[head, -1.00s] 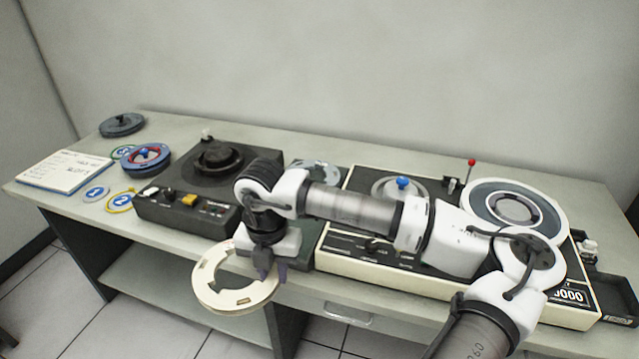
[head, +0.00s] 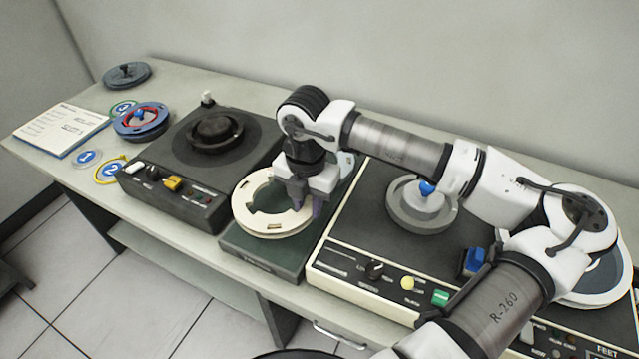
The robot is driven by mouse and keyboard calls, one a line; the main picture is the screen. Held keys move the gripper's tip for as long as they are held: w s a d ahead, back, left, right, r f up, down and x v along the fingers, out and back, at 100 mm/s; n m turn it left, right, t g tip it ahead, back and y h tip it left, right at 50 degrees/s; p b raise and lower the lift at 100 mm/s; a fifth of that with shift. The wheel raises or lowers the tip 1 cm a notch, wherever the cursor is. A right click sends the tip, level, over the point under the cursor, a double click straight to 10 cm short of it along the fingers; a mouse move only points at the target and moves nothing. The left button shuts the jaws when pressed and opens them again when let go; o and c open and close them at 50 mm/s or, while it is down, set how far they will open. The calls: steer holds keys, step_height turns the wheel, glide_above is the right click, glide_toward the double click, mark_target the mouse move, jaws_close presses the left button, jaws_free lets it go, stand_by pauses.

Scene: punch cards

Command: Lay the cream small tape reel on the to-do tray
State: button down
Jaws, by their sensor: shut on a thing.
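The cream small tape reel (head: 268,224) is a flat ring with an open centre, at mid-picture in the head view. My gripper (head: 306,201) points down and is shut on the right side of the reel's rim. The reel lies about level over a dark green tray (head: 262,262), which looks like the to-do tray; its front label is too small to read. The reel covers much of the tray. I cannot tell whether the reel touches the tray or hangs just above it.
A dark tape deck (head: 180,172) stands close on the tray's left. A cream-edged console (head: 350,250) with a grey reel (head: 422,208) stands on its right. The table's front edge is close to the tray.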

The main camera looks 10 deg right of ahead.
mark_target(310, 235)
steer(key=shift+w+d, duration=0.15)
steer(key=shift+w, duration=0.1)
steer(key=shift+s+f+b, duration=0.1)
steer(key=shift+f+b, duration=0.25)
steer(key=shift+f, duration=0.45)
steer(key=shift+f+b, duration=0.55)
steer(key=shift+f, duration=1.1)
steer(key=shift+b, duration=1.45)
steer(key=shift+f+b, duration=1.3)
steer(key=shift+b, duration=1.1)
steer(key=c, duration=1.1)
jaws_free()
steer(key=c, duration=0.4)
steer(key=shift+r, duration=0.1)
